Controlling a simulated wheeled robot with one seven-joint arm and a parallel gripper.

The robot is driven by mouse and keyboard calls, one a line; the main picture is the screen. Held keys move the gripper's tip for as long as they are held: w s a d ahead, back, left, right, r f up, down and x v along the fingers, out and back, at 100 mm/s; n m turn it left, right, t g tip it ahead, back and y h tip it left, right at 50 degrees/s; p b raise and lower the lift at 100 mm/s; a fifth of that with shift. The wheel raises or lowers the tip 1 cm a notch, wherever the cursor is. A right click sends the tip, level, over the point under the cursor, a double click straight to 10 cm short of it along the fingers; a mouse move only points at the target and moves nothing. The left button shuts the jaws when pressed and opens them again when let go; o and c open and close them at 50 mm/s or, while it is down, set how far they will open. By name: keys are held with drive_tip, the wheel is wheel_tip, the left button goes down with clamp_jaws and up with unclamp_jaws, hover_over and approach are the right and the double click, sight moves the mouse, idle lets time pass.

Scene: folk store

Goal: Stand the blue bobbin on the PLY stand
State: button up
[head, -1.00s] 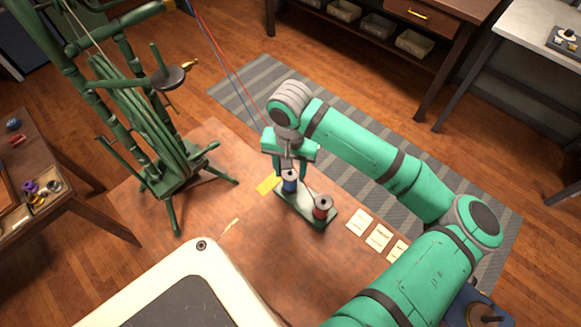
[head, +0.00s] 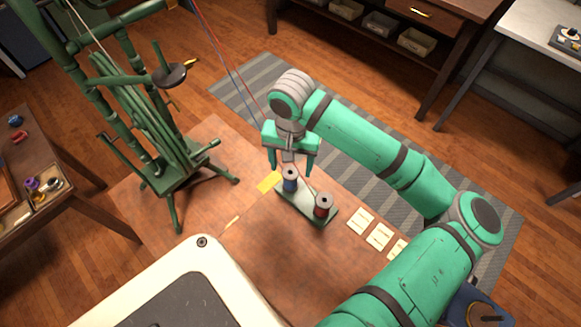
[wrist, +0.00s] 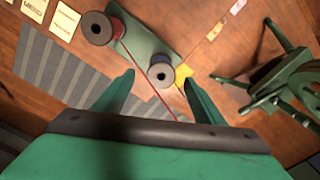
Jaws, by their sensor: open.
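The blue bobbin (head: 290,180) stands upright at the far end of a small green stand (head: 308,206) on the table; a red bobbin (head: 323,206) stands at its other end. In the wrist view the blue bobbin (wrist: 161,73) and red bobbin (wrist: 97,29) both show from above, with the green stand (wrist: 146,42) under them. My gripper (head: 291,167) is open and empty, its fingers above and around the blue bobbin, apart from it. The wrist view shows both fingertips (wrist: 157,76) clear of the bobbin. I cannot read any label on the stand.
A green spinning wheel (head: 160,130) stands at the left. A yellow card (head: 269,182) lies beside the stand, and cream cards (head: 379,236) lie to its right. Red and blue yarn strands run up past my gripper. The near table top (head: 245,265) is bare.

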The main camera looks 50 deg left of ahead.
wheel_tip(320, 180, up, 9)
drive_tip(key=shift+s, duration=0.2)
drive_tip(key=shift+w+f, duration=0.15)
idle(0.5)
